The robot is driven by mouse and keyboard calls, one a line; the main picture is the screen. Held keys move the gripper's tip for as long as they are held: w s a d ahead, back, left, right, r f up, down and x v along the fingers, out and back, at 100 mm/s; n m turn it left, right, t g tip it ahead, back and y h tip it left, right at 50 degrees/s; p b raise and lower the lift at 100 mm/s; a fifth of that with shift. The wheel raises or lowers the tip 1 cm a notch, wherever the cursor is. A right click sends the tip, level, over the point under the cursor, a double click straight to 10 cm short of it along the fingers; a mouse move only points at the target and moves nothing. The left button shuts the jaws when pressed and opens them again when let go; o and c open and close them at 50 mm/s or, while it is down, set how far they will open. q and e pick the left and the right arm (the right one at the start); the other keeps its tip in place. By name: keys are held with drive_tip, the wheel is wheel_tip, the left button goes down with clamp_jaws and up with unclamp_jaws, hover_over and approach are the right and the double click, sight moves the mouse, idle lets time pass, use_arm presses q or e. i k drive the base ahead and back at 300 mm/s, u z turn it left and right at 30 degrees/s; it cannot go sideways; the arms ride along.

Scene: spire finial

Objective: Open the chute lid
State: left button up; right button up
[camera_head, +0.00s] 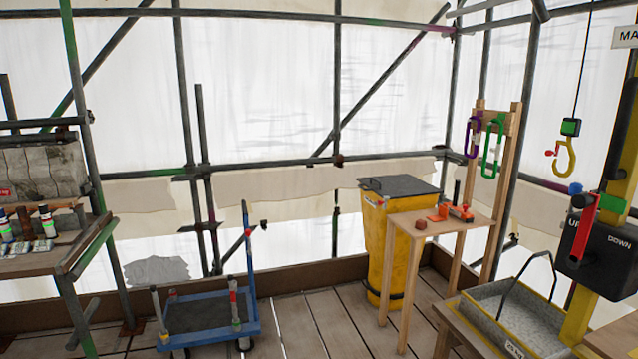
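The chute (386,260) is a tall yellow bin standing on the plank floor, right of the middle. Its dark grey lid (405,187) lies flat across the top and looks shut. A thin dark handle (371,184) shows at the lid's left front edge. A small wooden table stands in front of the chute and hides part of its right side. Neither of my grippers is in view.
The wooden table (468,232) holds small orange and brown items. A blue cart (208,318) stands left on the floor. A grey trough (515,315) with a handle and a black UP/DOWN box (598,245) are at right. Floor between cart and chute is clear.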

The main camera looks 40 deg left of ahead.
sight(400, 185)
drive_tip(key=u, duration=1.3)
drive_tip(key=i, duration=2.6)
drive_tip(key=z, duration=0.2)
drive_tip(key=i, duration=1.9)
drive_tip(key=z, duration=0.75)
